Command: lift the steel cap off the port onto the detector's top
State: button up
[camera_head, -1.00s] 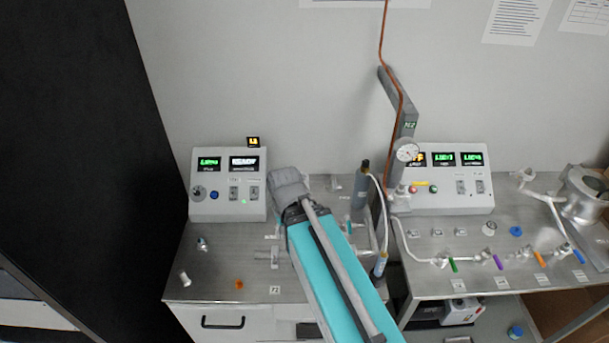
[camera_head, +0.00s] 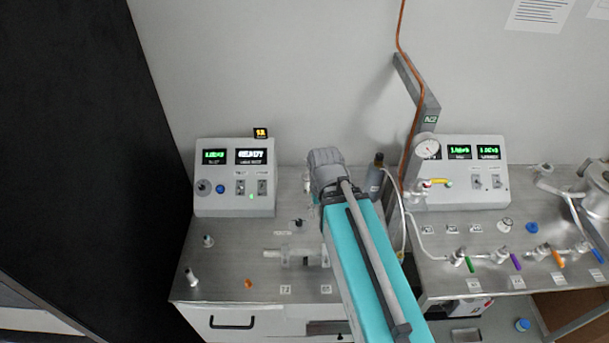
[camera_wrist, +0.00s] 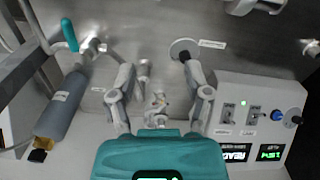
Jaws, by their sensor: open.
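In the wrist view my gripper (camera_wrist: 158,76) is open, its two grey fingers apart above the steel bench. A small steel fitting (camera_wrist: 157,106) shows between the fingers, near the palm. A steel post-like part (camera_wrist: 144,70) stands just inside the left finger. A round grey disc (camera_wrist: 184,48) lies beside the right fingertip with a white label next to it. I cannot tell surely which of these is the cap or the port. In the head view a horizontal steel body (camera_head: 300,256), possibly the detector, lies on the left bench.
A control box (camera_head: 235,177) stands at the back of the left bench. A grey cylinder with a brass top (camera_wrist: 65,105) is left of my gripper in the wrist view. A right bench holds coloured-handled valves (camera_head: 464,260) and a dial gauge (camera_head: 426,146).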

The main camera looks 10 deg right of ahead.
notch_tip(320, 180, up, 6)
jog(key=n+p, duration=0.6)
jog(key=n, duration=1.5)
send_over(307, 171)
jog(key=shift+w+d, duration=0.1)
jog(key=shift+d, duration=0.05)
jog(key=shift+f, duration=0.15)
notch_tip(307, 171, down, 8)
jog(key=b, duration=0.8)
jog(key=shift+f+b, duration=0.2)
jog(key=shift+b, duration=0.15)
jog(key=shift+f, duration=0.15)
notch_tip(307, 171, down, 5)
jog(key=b, duration=0.5)
